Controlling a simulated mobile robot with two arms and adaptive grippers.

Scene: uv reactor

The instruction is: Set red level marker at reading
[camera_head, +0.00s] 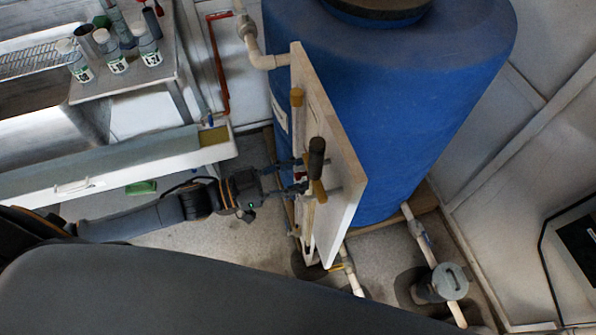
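A pale upright board (335,170) stands in front of the blue tank, seen nearly edge-on. A small red piece (300,174), apparently the level marker, shows on the board's left face. My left gripper (303,174) reaches in from the left at the marker. Its two fingers are spread, one above and one below the red piece; I cannot tell whether they touch it. The gauge reading and scale are not legible from this angle. My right gripper is not in view.
The blue tank (440,95) fills the space behind the board. A dark-topped brown handle-like part (317,160) sticks out close to the gripper. Pipes (352,275) run low at the right. A bench with bottles (148,48) stands upper left.

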